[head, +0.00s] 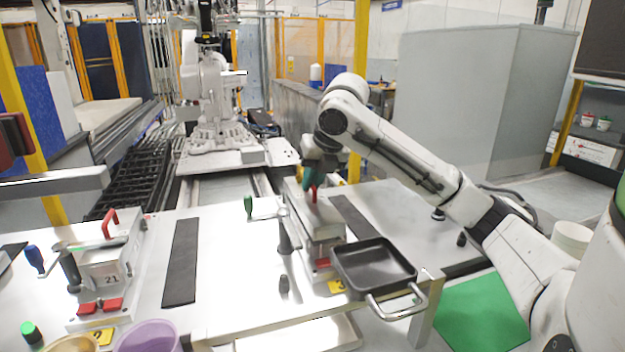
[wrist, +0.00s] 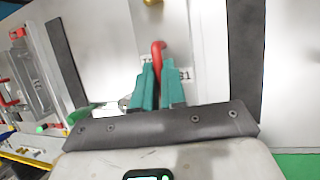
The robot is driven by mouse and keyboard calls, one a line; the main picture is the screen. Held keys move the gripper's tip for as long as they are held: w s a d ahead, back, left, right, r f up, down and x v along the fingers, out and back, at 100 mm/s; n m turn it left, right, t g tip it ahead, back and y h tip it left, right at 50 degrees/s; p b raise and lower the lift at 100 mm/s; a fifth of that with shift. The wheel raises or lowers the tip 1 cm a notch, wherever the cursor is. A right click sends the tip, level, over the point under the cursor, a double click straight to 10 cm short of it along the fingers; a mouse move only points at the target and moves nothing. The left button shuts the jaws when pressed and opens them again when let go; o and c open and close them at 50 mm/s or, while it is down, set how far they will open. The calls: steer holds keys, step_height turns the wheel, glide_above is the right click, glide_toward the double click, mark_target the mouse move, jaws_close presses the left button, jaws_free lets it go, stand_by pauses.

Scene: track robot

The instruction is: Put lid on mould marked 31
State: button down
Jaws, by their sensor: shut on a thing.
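My gripper (head: 313,184) has its teal fingers shut on the red handle of a lid (head: 318,212). The wrist view shows the red handle (wrist: 158,55) between the fingers (wrist: 158,88), with the marking "31" partly visible beside them. The lid is over the mould (head: 322,250) at the middle of the table. It looks roughly lined up with the mould, but I cannot tell whether it rests fully on it. The arm hides part of the lid's far side.
Another mould marked 21 (head: 103,268), with a red handle on top, stands at the left. A black tray (head: 374,266) is close to the right of the held lid's mould. A dark upright handle (head: 284,235) stands at its left. A purple bowl (head: 148,338) is at the front left.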

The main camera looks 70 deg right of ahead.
steer(key=shift+f+b, duration=0.45)
steer(key=shift+f, duration=0.1)
stand_by(0.9)
steer(key=c, duration=1.1)
jaws_free()
steer(key=v, duration=1)
steer(key=shift+s+r, duration=0.15)
steer(key=shift+r, duration=0.2)
